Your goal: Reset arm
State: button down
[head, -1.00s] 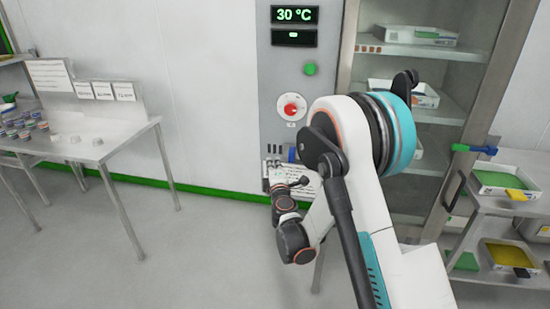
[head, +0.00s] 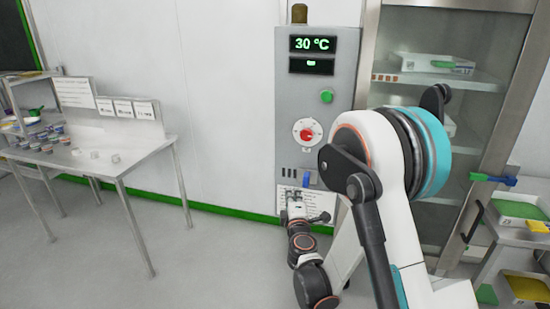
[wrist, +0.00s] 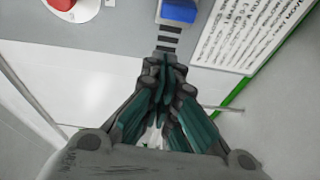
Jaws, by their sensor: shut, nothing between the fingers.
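My gripper (wrist: 163,70) is shut and empty in the wrist view, its fingertips together. It points at the grey control panel (wrist: 120,25), just below a blue part (wrist: 180,10) and over a column of dark slots. In the head view my gripper (head: 291,192) is small and sits in front of the lower part of the panel (head: 284,110), beside a white text sheet (head: 315,203). My arm is bent, with its elbow up in front of the cabinet. I cannot tell whether the fingertips touch the panel.
The panel carries a 30 °C display (head: 312,44), a green button (head: 326,96) and a red knob (head: 307,134). A glass-door cabinet (head: 365,50) stands to its right, with a shelved cart (head: 519,234) beyond. A steel table (head: 110,172) with small cups is at left. Floor between is clear.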

jog(key=s+d+r+m+g+h, duration=0.4)
jog(key=s+d+r+m+g, duration=0.1)
jog(key=s+d+r+m, duration=0.7)
jog(key=s+a+f+m+g+y, duration=0.1)
jog(key=s+m+g+y, duration=0.1)
jog(key=s, duration=1.1)
jog(key=s+f+m+g+y, duration=0.2)
jog(key=s+m+g, duration=0.1)
jog(key=s, duration=1.1)
jog(key=shift+a+g, duration=0.4)
